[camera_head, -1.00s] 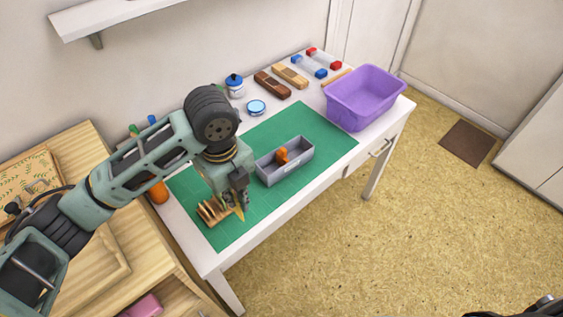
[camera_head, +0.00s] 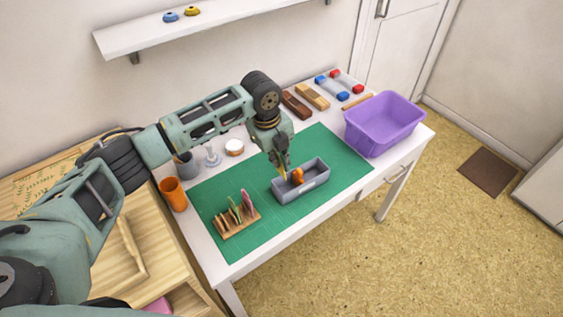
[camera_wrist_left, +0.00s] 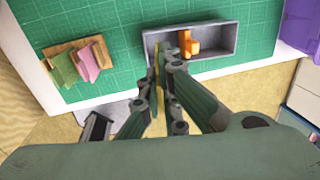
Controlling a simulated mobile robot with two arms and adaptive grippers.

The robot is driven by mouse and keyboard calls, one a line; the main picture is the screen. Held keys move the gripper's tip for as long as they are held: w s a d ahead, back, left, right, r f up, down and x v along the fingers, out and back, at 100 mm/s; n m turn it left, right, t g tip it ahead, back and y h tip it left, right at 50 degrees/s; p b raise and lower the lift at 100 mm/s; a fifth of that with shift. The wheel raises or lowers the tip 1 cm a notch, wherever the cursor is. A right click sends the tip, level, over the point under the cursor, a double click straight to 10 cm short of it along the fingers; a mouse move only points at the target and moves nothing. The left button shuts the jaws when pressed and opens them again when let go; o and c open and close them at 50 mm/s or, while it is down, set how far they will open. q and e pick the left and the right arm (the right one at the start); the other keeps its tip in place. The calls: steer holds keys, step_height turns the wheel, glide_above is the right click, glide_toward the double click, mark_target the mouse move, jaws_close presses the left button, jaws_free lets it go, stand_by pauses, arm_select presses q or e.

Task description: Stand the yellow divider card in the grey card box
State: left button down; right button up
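The grey card box (camera_head: 312,184) stands on the green mat, with an orange piece (camera_head: 298,176) inside it. The box also shows in the left wrist view (camera_wrist_left: 218,56), with the orange piece (camera_wrist_left: 188,44) near its middle. My left gripper (camera_head: 282,168) is over the box's left end, shut on the yellow divider card (camera_head: 283,175). In the left wrist view the card (camera_wrist_left: 156,62) shows as a thin edge at the fingertips (camera_wrist_left: 163,66), by the box's left end. I cannot tell if its lower edge is inside the box. My right gripper is not in view.
A wooden rack (camera_head: 237,222) with several cards stands on the mat (camera_head: 340,150), left of the box. A purple bin (camera_head: 384,125) is at the table's right end. An orange cup (camera_head: 173,195) stands at the left.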

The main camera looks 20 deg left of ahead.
arm_select(q)
steer(key=shift+f+b, duration=0.65)
steer(key=shift+f, duration=0.2)
steer(key=shift+f+b, duration=2.5)
steer(key=shift+f, duration=2.05)
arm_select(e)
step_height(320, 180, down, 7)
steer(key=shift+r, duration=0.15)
arm_select(q)
steer(key=shift+s, duration=0.1)
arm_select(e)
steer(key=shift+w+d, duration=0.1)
arm_select(q)
steer(key=c, duration=1.9)
jaws_free()
steer(key=shift+f, duration=0.1)
steer(key=shift+o, duration=0.2)
step_height(320, 180, up, 7)
steer(key=p, duration=0.7)
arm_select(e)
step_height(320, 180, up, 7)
